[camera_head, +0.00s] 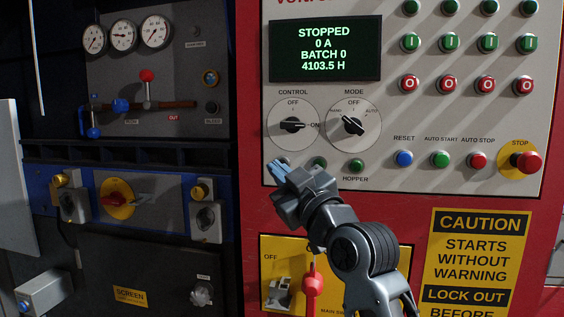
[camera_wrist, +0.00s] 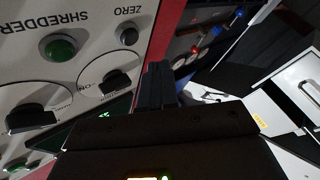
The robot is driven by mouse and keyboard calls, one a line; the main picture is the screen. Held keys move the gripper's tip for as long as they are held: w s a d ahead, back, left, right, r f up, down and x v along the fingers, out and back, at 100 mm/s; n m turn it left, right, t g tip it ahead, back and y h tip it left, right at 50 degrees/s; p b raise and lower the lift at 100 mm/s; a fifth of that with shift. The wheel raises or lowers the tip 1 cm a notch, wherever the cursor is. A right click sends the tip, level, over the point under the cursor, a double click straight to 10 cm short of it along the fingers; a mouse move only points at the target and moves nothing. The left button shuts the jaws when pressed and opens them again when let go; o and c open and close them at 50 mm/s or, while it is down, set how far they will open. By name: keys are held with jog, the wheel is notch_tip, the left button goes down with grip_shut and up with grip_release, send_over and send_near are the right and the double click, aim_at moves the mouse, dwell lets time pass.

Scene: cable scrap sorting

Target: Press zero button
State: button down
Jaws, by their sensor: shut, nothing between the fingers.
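The zero button (camera_wrist: 128,36) is a small dark round button under the word ZERO in the wrist view, where the panel appears tilted. My gripper (camera_wrist: 158,68) is shut and empty, its dark fingers below and right of the button in that picture. The button and fingertips look apart there; the exact gap cannot be told. In the head view my gripper (camera_head: 277,168) is at the lower left of the grey panel (camera_head: 340,183), below the CONTROL knob. It covers the zero button's label and most or all of the button.
The green SHREDDER button (camera_head: 320,163) and green HOPPER button (camera_head: 357,165) are close right of my gripper. The CONTROL knob (camera_head: 292,125) is just above. A yellow switch box (camera_head: 388,268) with a red handle (camera_head: 312,282) is below. The red STOP button (camera_head: 528,162) is far right.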

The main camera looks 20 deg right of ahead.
jog(key=shift+s+a+p, duration=0.3)
jog(key=shift+s+a, duration=0.45)
jog(key=shift+s, duration=0.3)
jog(key=shift+f, duration=0.1)
jog(key=s+d+f+m+g+h, duration=0.1)
jog(key=s+f+m+g, duration=0.1)
jog(key=s+f, duration=0.95)
jog(key=s+f+m+g+h, duration=0.1)
jog(key=s+f+m, duration=0.1)
jog(key=s+f, duration=0.95)
jog(key=s+f+m+g, duration=0.1)
jog(key=s+f, duration=0.1)
jog(key=s, duration=1)
jog(key=s+f+m+g, duration=0.2)
jog(key=s+f, duration=0.1)
jog(key=s, duration=0.9)
jog(key=shift+s+a+f+h, duration=0.15)
jog(key=shift+s+a+h, duration=0.15)
jog(key=shift+s, duration=0.05)
jog(key=c, duration=1.8)
grip_release()
